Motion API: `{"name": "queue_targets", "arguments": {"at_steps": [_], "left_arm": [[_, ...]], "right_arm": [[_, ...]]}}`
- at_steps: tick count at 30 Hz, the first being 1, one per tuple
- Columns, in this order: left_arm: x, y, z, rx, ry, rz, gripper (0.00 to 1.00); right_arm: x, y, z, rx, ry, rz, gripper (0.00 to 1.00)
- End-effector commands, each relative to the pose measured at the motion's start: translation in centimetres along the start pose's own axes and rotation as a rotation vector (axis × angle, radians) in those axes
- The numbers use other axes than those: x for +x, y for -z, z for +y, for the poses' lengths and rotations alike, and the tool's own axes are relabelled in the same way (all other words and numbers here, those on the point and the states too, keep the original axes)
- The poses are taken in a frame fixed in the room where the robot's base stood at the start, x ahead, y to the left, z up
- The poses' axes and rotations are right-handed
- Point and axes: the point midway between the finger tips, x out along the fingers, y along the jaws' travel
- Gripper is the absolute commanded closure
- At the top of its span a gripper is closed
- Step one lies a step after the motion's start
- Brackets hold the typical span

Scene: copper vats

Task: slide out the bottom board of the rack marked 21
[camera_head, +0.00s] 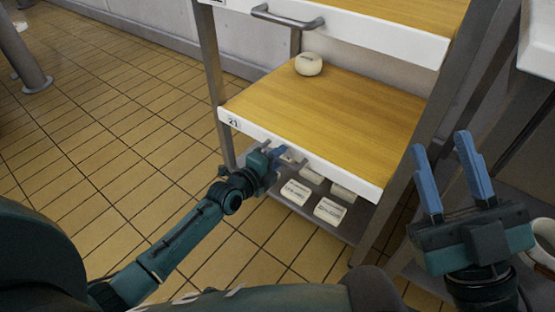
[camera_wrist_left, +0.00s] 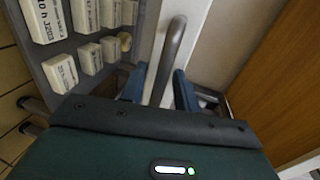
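The wooden board with a white front edge (camera_head: 320,110) bears the label 21 (camera_head: 233,122) and is the lower of two such boards in the head view. A round pale cheese (camera_head: 308,64) sits at its back left. Its grey handle also shows in the left wrist view (camera_wrist_left: 170,50). My left gripper (camera_head: 279,154) is at this handle; in the left wrist view its blue fingers (camera_wrist_left: 160,90) stand on either side of the bar, with small gaps showing, so it looks open around it. My right gripper (camera_head: 450,180) is open and empty, right of the rack.
Another wooden board (camera_head: 390,12) with a handle (camera_head: 287,17) is above. A grey bottom shelf (camera_head: 295,207) holds several white labelled blocks (camera_head: 330,211). The rack's metal post (camera_head: 210,55) stands at left.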

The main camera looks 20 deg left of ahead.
Motion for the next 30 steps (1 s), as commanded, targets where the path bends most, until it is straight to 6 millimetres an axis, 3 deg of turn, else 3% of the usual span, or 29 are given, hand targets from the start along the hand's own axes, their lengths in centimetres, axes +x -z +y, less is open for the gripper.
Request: {"name": "queue_targets", "arguments": {"at_steps": [3, 14, 30], "left_arm": [[-0.02, 0.01, -0.02, 0.0, 0.0, 0.0, 0.7], [-0.04, 0.0, -0.01, 0.0, 0.0, 0.0, 0.99], [-0.46, -0.01, -0.03, 0.002, -0.001, 0.0, 1.0]], "right_arm": [[0.01, 0.02, 0.01, 0.0, 0.0, 0.0, 0.64], [0.01, 0.01, -0.01, 0.001, 0.0, -0.001, 0.64], [0.21, 0.23, 0.09, 0.004, 0.0, -0.004, 0.64]]}}
